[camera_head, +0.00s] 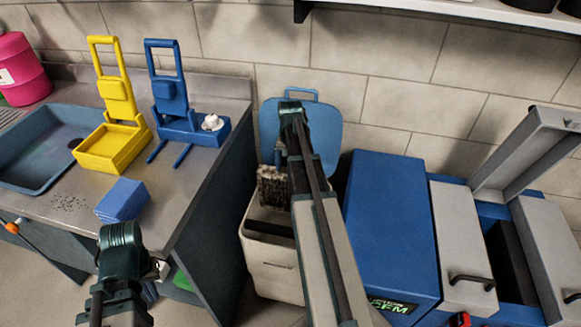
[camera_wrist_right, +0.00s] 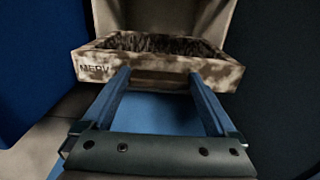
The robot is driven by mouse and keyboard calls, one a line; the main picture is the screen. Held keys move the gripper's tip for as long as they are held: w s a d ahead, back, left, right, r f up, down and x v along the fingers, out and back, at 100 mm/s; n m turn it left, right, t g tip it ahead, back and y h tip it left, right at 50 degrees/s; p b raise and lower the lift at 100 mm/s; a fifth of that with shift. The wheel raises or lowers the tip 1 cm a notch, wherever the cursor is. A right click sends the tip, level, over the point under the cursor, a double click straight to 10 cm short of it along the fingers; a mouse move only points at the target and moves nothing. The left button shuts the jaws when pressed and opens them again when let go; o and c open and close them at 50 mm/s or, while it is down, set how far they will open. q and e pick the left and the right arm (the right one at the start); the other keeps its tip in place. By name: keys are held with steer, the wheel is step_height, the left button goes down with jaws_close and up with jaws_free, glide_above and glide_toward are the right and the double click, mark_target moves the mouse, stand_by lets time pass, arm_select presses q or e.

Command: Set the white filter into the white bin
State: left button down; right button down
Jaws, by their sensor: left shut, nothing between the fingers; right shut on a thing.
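The white filter (camera_head: 273,187) is dirty, mottled brown and pleated, with MERV on its frame in the right wrist view (camera_wrist_right: 88,68). My right gripper (camera_wrist_right: 158,76) is shut on its frame edge. In the head view the filter hangs upright at the mouth of the white bin (camera_head: 270,272), above its left part; the right arm covers part of it and the bin. Whether filter and bin touch cannot be told. The bin's blue lid (camera_head: 330,130) stands open behind. My left gripper (camera_head: 160,269) is shut and empty, low beside the counter.
A blue machine (camera_head: 388,225) stands close to the bin's right, and the steel counter (camera_head: 185,195) to its left. The counter holds a yellow stand (camera_head: 112,140), a blue stand (camera_head: 178,122) and folded blue cloths (camera_head: 122,199). A shelf (camera_head: 450,8) juts out above.

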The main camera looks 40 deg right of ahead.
steer(key=shift+f+b, duration=10.6)
steer(key=shift+f, duration=0.3)
jaws_free()
steer(key=shift+r, duration=0.1)
step_height(320, 180, up, 14)
steer(key=p, duration=1.4)
step_height(320, 180, up, 5)
steer(key=p, duration=0.5)
glide_above(290, 206)
steer(key=w+d, duration=0.1)
steer(key=shift+w+d, duration=0.1)
steer(key=shift+w, duration=0.05)
steer(key=shift+f, duration=0.2)
